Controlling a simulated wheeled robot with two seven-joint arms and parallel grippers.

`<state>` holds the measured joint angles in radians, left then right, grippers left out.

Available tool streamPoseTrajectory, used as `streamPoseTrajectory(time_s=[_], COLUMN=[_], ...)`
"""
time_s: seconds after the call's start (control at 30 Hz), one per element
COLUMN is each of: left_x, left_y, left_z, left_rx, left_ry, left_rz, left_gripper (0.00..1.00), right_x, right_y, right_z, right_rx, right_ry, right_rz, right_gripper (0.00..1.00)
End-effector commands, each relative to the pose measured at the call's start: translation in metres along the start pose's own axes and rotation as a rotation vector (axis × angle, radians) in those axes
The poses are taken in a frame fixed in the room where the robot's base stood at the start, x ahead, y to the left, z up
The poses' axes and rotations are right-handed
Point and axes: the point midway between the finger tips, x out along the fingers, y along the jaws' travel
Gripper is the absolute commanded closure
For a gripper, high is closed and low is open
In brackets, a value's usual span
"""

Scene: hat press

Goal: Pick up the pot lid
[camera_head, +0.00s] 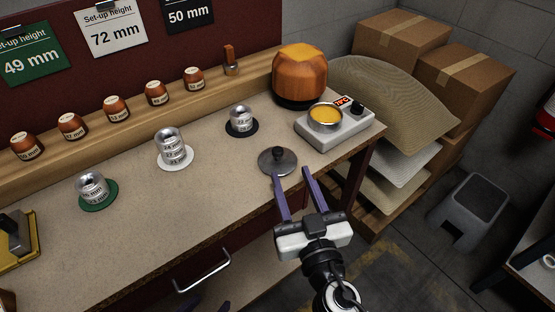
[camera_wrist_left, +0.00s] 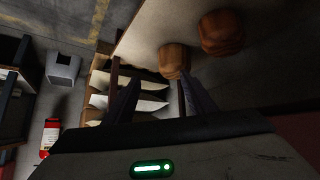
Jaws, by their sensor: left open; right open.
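The pot lid (camera_head: 270,166) is a grey round disc with a dark knob. It lies flat on the workbench near the front edge, left of the small pot. My right gripper (camera_head: 292,174) is open and empty, with its purple fingers pointing at the lid from the front edge. Its left fingertip appears at the lid's near rim, but I cannot tell if it touches. My left gripper (camera_head: 209,306) shows only two purple fingertips at the bottom edge of the head view. In the left wrist view it (camera_wrist_left: 160,82) is open, with nothing visible between the fingers.
The small pot (camera_head: 325,117) with orange contents stands on a hot plate (camera_head: 345,131). A wooden hat block (camera_head: 300,75) stands behind. Metal weights (camera_head: 172,148) on coloured discs occupy the bench's left. A drawer handle (camera_head: 203,272) projects below. A grey stool (camera_head: 470,207) is at right.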

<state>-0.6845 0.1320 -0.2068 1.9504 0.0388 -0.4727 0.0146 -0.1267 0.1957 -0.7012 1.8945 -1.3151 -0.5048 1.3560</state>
Motion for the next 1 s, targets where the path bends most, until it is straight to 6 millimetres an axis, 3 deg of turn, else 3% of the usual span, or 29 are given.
streamPoseTrajectory(time_s=[0.2, 0.47, 0.7, 1.0], left_x=[-0.007, -0.009, -0.013, -0.014], left_y=[-0.002, -0.005, -0.006, -0.007], left_z=[-0.010, -0.008, -0.005, -0.006], left_rx=[-0.005, -0.009, -0.009, -0.009], left_ry=[0.014, 0.005, -0.008, -0.007], left_rz=[-0.006, -0.013, -0.013, -0.014], left_gripper=[0.49, 0.49, 0.49, 0.49], right_x=[0.034, 0.054, 0.087, 0.099], right_y=[-0.003, -0.004, -0.008, -0.008], right_z=[-0.004, -0.002, 0.000, 0.002], right_rx=[-0.001, 0.000, 0.000, 0.001], right_ry=[0.007, 0.005, 0.005, 0.003], right_rz=[-0.004, -0.004, -0.003, -0.003], right_gripper=[0.58, 0.58, 0.58, 0.58])
